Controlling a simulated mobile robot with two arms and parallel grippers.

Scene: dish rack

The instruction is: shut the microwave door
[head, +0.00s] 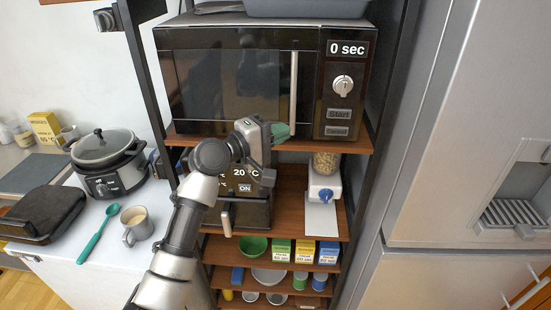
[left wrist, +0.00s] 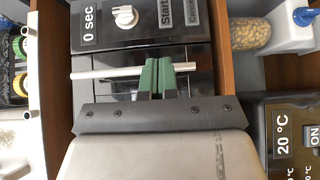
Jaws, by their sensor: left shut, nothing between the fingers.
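The black microwave (head: 347,65) stands on the upper wooden shelf. Its dark glass door (head: 225,90) looks flush with the control panel, so it appears shut. The pale upright handle (head: 293,88) is beside the panel. My right gripper is not in view.
A grey fridge (head: 460,120) stands at the right. A slow cooker (head: 110,165) and a cup (head: 137,226) are on the left counter.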

